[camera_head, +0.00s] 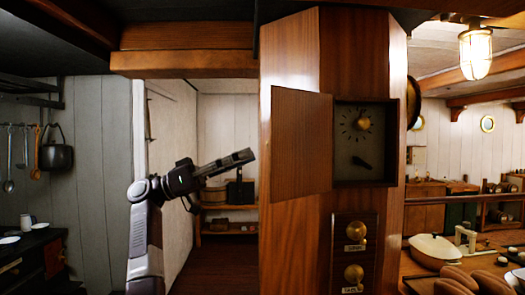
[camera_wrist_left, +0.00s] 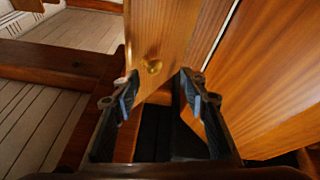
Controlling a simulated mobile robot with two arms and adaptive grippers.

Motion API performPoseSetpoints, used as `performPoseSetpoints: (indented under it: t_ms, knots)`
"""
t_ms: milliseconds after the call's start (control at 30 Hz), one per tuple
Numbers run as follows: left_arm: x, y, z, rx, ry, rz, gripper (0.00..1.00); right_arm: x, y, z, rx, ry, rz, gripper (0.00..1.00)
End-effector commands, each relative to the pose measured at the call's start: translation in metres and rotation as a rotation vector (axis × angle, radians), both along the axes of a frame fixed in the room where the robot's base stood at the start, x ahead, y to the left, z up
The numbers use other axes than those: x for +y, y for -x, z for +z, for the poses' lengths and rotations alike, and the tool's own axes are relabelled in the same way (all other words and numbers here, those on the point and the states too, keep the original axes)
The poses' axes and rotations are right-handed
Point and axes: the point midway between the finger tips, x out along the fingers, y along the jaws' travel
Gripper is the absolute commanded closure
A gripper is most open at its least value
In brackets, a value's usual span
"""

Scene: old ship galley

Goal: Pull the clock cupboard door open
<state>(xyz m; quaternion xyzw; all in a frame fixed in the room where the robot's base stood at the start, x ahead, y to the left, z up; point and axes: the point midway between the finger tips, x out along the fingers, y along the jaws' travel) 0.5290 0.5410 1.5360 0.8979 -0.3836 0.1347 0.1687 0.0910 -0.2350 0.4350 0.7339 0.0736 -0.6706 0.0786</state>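The clock cupboard door (camera_head: 300,145), a wooden panel, stands swung open to the left of its square opening in the wooden column. My right gripper is not in view.
Below the opening a panel with brass knobs (camera_head: 355,232) sits on the column. A wooden beam (camera_head: 185,62) crosses overhead. At right a counter holds a white pan (camera_head: 433,251) and bread loaves (camera_head: 475,282). A passage with shelves lies behind my left arm.

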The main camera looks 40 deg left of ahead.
Motion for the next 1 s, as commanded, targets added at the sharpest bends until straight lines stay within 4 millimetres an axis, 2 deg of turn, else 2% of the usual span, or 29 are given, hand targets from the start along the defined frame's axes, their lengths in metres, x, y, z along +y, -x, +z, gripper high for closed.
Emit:
performPoseSetpoints:
  t_ms: [200,333,1000]
  knots:
    - [0.024,0.028,-0.012,-0.004,0.001,0.001,0.6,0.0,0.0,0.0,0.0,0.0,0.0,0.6]
    - [0.03,0.035,-0.015,-0.005,0.003,-0.001,0.6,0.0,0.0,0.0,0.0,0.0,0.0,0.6]
    - [0.032,0.037,-0.016,-0.005,0.003,-0.001,0.6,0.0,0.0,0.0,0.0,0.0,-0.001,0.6]
